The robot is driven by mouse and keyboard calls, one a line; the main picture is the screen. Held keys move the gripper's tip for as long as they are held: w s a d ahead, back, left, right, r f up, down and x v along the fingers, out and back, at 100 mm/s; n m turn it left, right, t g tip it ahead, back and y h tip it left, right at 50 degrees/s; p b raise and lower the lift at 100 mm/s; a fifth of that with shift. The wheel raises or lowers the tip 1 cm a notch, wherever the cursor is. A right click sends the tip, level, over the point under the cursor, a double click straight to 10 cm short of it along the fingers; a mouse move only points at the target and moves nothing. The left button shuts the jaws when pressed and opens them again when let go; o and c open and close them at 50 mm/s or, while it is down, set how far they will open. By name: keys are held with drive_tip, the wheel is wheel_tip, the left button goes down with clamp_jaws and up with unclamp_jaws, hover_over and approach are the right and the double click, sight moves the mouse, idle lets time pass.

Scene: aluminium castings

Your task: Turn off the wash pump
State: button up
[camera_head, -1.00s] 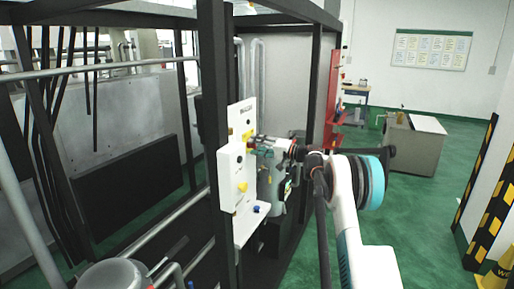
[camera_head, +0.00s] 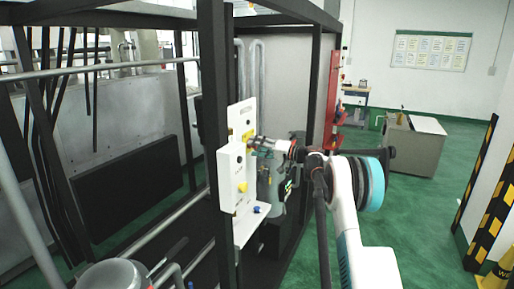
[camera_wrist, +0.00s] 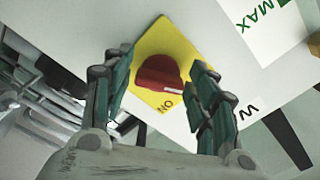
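The wash pump switch is a red rotary knob (camera_wrist: 160,72) on a yellow square plate (camera_wrist: 163,42). A white mark shows on the knob near the plate's lettering, which appears upside down and seems to read ON. In the wrist view my gripper (camera_wrist: 163,62) is open, one finger on each side of the knob. A gap shows on both sides, and I cannot tell whether either finger touches it. In the head view my gripper (camera_head: 253,144) is at the white control panel (camera_head: 227,170), and its fingers largely hide the knob.
A yellow knob or button (camera_head: 242,186) sits lower on the panel, and a blue one (camera_head: 257,209) is on the ledge below. Black frame posts (camera_head: 213,110) stand close to the left of the panel. Green floor (camera_head: 425,220) is open to the right.

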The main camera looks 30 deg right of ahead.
drive_tip(key=shift+r, duration=0.1)
drive_tip(key=v, duration=1.2)
drive_tip(key=shift+d, duration=0.1)
idle(0.3)
